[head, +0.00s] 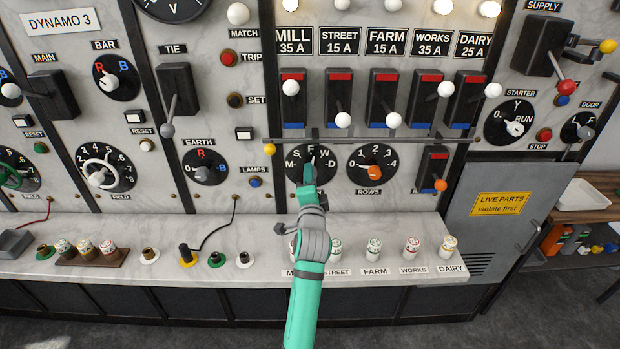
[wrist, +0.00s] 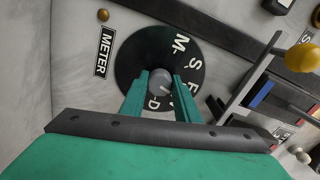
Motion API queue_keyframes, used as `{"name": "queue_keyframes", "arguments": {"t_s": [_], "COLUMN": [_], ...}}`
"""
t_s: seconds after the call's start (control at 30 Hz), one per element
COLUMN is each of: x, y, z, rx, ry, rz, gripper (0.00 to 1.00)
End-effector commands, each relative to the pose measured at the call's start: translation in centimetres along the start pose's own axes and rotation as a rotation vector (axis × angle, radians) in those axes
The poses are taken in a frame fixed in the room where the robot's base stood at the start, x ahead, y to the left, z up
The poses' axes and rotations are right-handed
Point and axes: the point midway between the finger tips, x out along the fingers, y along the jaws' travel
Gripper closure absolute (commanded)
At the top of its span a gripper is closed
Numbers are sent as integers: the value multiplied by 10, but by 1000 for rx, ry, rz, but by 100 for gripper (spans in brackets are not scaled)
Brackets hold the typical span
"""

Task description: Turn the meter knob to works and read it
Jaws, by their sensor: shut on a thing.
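The meter knob (wrist: 160,79) is a round grey knob on a black dial (wrist: 130,62) marked M, S, F, W and D. In the wrist view my gripper (wrist: 162,82) is shut on the knob, one finger on each side. The right finger covers part of the lettering. A pale mark on the knob points to the lower right there, but I cannot tell exactly which letter it meets. In the head view my gripper (head: 311,172) hides most of the knob and the lower part of the dial (head: 297,172). The voltmeter (head: 172,6) is cut off at the top; its reading does not show.
The rows dial (head: 372,168) with an orange knob is close on the right. A horizontal rail (head: 400,138) runs just above both dials, under several feeder switches (head: 338,95). The marble shelf (head: 130,265) below holds fuses and sockets.

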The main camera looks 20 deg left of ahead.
Motion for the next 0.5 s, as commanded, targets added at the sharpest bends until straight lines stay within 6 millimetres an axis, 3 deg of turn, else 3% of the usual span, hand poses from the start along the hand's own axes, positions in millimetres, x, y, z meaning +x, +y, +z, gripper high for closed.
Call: {"name": "queue_keyframes", "arguments": {"t_s": [0.5], "x": [0], "y": [0], "z": [0], "rx": [383], "ry": [0], "rz": [2], "gripper": [94]}}
